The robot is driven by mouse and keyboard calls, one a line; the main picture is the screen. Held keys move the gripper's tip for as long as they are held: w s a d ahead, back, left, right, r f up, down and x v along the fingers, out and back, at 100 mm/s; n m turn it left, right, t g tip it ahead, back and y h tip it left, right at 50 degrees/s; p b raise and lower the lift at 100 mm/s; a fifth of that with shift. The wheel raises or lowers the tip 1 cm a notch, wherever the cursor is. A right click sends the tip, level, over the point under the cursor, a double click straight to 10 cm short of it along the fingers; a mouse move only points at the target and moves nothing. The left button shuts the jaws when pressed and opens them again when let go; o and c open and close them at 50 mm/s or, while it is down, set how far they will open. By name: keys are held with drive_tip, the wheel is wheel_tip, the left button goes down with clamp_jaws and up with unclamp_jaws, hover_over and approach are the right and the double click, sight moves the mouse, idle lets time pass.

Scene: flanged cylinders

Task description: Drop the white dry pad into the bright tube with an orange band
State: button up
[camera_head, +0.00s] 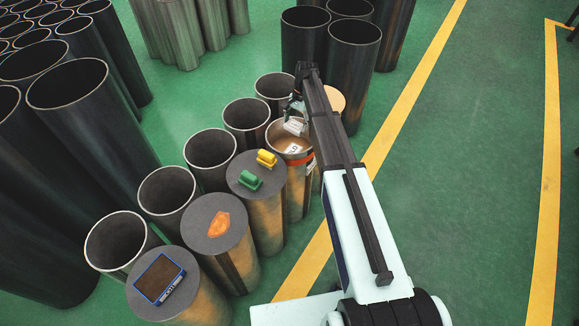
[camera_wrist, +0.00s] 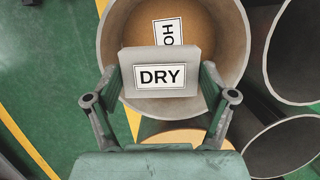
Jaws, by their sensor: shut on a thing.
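The white pad (camera_wrist: 160,72) with a black-framed "DRY" label is held between the fingers of my gripper (camera_wrist: 160,90). In the head view the pad (camera_head: 295,126) shows small beneath my gripper (camera_head: 297,108). The bright tube with an orange band (camera_head: 299,160) stands upright under it, its open mouth facing up. In the wrist view the pad overlaps the tube's mouth (camera_wrist: 108,45), toward its near side. Inside the tube lies a label (camera_wrist: 168,32) with partly hidden letters "HO". The pad's exact height above the rim cannot be told.
Capped cylinders nearby carry a yellow piece (camera_head: 266,158), a green piece (camera_head: 250,180), an orange piece (camera_head: 219,224) and a blue-framed box (camera_head: 160,278). Open dark tubes (camera_head: 246,117) stand in a row alongside. Taller tubes (camera_head: 352,60) stand behind. Green floor (camera_head: 480,150) at right is clear.

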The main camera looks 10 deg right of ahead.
drive_tip(key=shift+f+b, duration=1.15)
drive_tip(key=shift+f, duration=1.05)
drive_tip(key=o, duration=0.9)
drive_tip(key=shift+r, duration=0.1)
drive_tip(key=v, duration=1.2)
